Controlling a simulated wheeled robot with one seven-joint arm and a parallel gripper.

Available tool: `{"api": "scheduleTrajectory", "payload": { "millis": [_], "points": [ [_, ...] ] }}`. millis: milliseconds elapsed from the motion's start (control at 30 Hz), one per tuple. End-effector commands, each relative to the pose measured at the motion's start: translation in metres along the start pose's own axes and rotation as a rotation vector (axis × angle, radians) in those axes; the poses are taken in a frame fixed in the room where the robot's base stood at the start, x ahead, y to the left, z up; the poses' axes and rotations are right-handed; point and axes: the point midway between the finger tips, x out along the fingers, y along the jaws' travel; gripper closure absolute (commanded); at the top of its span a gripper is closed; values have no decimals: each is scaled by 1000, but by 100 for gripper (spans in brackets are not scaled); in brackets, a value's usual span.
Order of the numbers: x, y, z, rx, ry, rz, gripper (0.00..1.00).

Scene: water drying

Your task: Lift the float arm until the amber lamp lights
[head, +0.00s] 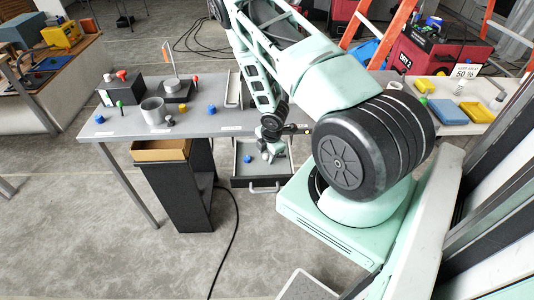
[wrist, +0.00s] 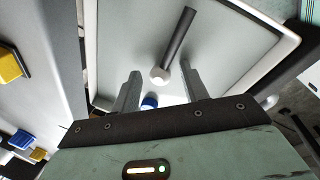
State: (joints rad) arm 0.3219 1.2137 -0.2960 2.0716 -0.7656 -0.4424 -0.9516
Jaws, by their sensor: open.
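My gripper (wrist: 158,86) is open in the wrist view, its two grey fingers apart over a pale tray (wrist: 118,32). A dark rod (wrist: 180,38) with a white ball (wrist: 160,76) at its near end shows between and beyond the fingers; I cannot tell whether it is the float arm. No contact is clear. A blue piece (wrist: 150,102) sits near the gripper's base. In the head view my gripper (head: 267,150) is low over an open drawer (head: 236,182), partly hiding its inside. I cannot pick out an amber lamp.
On the grey table (head: 225,122) stand a metal cup (head: 154,111), a device with an upright lever (head: 172,62) and several coloured knobs. A cardboard-coloured box (head: 160,152) sits on a dark stand below. A blue tray (head: 448,110) and yellow block (head: 482,111) are at right.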

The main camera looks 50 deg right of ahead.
Motion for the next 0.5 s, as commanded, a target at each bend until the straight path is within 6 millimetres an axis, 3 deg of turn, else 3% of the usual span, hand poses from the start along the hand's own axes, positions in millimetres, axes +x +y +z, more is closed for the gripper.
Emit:
{"api": "scheduleTrajectory", "payload": {
  "millis": [33, 200, 500],
  "points": [
    [0, 0, 0, 0, 0, 0, 56],
    [0, 0, 0, 0, 0, 0, 100],
    [-2, 0, 1, 4, 21, 13, 100]
  ]
}}
